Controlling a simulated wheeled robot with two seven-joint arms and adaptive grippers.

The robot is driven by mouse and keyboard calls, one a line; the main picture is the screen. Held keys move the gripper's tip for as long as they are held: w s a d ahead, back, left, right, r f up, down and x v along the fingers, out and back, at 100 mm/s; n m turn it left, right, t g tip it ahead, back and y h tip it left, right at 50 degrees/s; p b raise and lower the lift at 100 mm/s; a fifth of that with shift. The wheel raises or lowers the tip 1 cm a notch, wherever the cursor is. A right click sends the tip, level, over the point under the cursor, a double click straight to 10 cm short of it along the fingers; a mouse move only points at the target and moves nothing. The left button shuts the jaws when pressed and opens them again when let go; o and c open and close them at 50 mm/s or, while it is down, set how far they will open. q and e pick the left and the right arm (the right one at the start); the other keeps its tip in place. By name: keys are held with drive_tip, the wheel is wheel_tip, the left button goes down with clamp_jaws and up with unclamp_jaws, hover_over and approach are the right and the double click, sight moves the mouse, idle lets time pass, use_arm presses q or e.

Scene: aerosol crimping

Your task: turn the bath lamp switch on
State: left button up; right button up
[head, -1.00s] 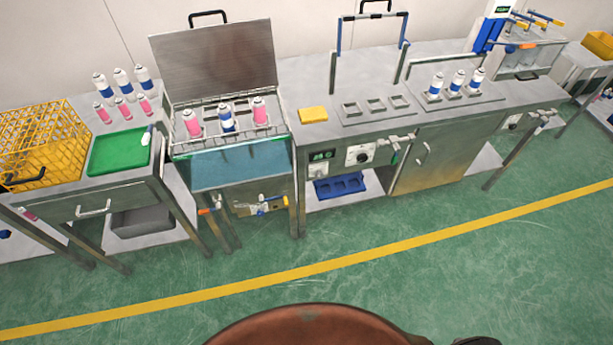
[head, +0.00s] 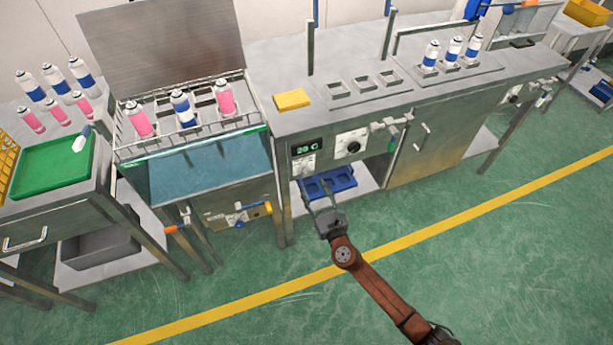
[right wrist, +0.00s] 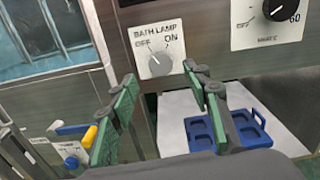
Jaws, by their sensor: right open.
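The bath lamp switch (head: 304,166) is a small white plate on the steel front of the bench, below the green display. In the right wrist view the switch knob (right wrist: 160,63) is grey and round, under the printed words BATH LAMP, OFF and ON. Its pointer is too small to read surely. My right gripper (head: 315,190) is open and empty in front of the bench, just below the switch. In the right wrist view its two green-padded fingers (right wrist: 160,85) stand apart below the knob, not touching it. My left gripper is not in view.
A blue tray (head: 341,179) lies on the shelf below. The water bath (head: 205,170) with cans in a rack stands left. The green floor in front is clear.

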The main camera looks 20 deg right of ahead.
sight(307, 174)
drive_tip(key=w+b, duration=0.1)
drive_tip(key=w, duration=0.4)
drive_tip(key=shift+w+f, duration=0.15)
drive_tip(key=shift+f, duration=0.05)
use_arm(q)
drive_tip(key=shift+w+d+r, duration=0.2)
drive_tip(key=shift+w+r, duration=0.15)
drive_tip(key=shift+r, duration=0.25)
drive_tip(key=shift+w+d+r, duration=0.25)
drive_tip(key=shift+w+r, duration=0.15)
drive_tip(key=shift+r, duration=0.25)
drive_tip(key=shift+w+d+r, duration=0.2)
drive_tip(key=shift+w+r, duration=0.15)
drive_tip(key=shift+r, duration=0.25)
use_arm(e)
drive_tip(key=shift+w+r, duration=0.1)
drive_tip(key=shift+w, duration=0.5)
drive_tip(key=shift+c, duration=0.6)
drive_tip(key=c, duration=1)
drive_tip(key=shift+c, duration=0.2)
